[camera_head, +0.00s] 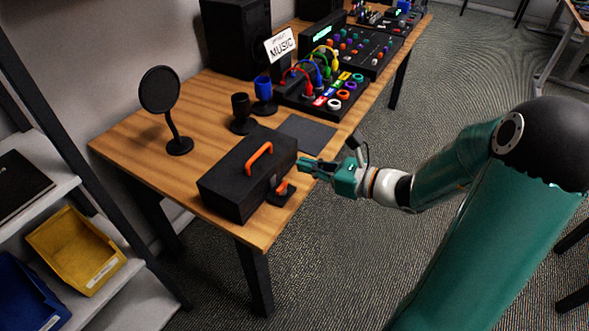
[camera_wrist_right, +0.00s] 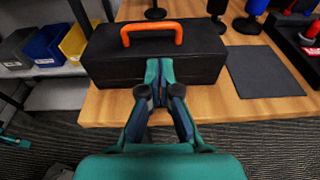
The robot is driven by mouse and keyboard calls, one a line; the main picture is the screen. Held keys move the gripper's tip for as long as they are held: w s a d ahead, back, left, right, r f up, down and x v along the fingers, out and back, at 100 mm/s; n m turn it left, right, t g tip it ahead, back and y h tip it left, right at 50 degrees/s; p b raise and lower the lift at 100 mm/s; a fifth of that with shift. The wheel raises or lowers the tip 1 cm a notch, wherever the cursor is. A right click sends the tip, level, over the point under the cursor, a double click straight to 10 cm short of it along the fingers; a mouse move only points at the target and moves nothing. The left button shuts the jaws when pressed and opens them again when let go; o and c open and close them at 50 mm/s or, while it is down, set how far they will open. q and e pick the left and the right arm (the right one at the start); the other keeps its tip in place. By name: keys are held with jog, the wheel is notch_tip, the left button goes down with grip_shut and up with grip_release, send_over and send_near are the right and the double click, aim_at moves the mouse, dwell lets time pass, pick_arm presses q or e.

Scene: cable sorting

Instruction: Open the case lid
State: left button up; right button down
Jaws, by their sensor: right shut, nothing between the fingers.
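The black case (camera_head: 236,185) stands on the wooden table near its front left corner. Its lid looks shut, with an orange handle (camera_head: 259,153) on top; the handle also shows in the right wrist view (camera_wrist_right: 151,31). An orange latch (camera_head: 282,187) is on the case's front. In the right wrist view the case (camera_wrist_right: 105,62) lies straight ahead. My right gripper (camera_head: 304,167) is shut and empty, with its fingertips (camera_wrist_right: 159,70) in front of the middle of the case's front face. They hide the latch there; I cannot tell whether they touch it.
A dark flat mat (camera_head: 306,134) lies right of the case on the table (camera_head: 135,134). A round black pop filter (camera_head: 160,90) stands behind. A mixer with coloured cables (camera_head: 325,95) is farther back. A shelf with a yellow bin (camera_head: 75,250) is at left.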

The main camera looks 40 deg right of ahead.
aim_at(278, 159)
jog(key=x, duration=0.8)
jog(key=shift+a+f, duration=0.1)
jog(key=shift+w+f, duration=0.1)
jog(key=shift+w, duration=0.35)
jog(key=shift+a, duration=0.1)
